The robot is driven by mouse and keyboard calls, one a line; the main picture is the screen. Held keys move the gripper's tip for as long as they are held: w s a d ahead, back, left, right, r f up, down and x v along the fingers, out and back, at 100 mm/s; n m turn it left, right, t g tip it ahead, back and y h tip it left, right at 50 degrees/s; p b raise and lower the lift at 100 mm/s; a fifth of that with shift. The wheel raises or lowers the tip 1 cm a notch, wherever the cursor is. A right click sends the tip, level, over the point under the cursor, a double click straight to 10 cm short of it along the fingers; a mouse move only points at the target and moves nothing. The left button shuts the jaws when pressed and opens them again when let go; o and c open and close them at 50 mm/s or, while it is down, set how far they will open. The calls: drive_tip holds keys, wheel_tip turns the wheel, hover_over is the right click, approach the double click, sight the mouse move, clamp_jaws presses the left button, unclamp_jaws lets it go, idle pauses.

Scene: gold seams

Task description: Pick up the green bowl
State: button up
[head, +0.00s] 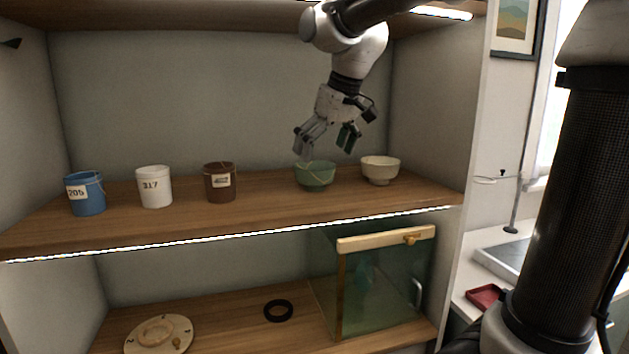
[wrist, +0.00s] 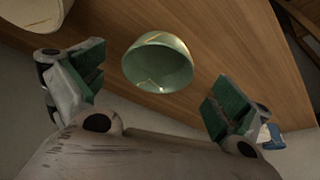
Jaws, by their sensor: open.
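The green bowl (head: 315,177) stands upright on the upper wooden shelf, with thin gold seams on its side. My gripper (head: 326,142) is above it, open and empty, with its fingers pointing down; the left finger is close to the bowl's rim in the head view. In the wrist view the green bowl (wrist: 158,63) lies beyond and between the two open fingers of my gripper (wrist: 152,88). I cannot tell whether any finger touches the bowl.
A cream bowl (head: 380,169) stands close to the right. A brown cup (head: 220,183), a white cup (head: 154,187) and a blue cup (head: 86,194) stand to the left. A glass box (head: 385,285), a black ring (head: 278,310) and a round wooden disc (head: 160,336) are below.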

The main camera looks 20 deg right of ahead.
sight(315, 167)
drive_tip(key=shift+w+a, duration=0.25)
drive_tip(key=shift+w, duration=0.3)
drive_tip(key=x, duration=0.5)
drive_tip(key=shift+w, duration=0.1)
drive_tip(key=c, duration=1.1)
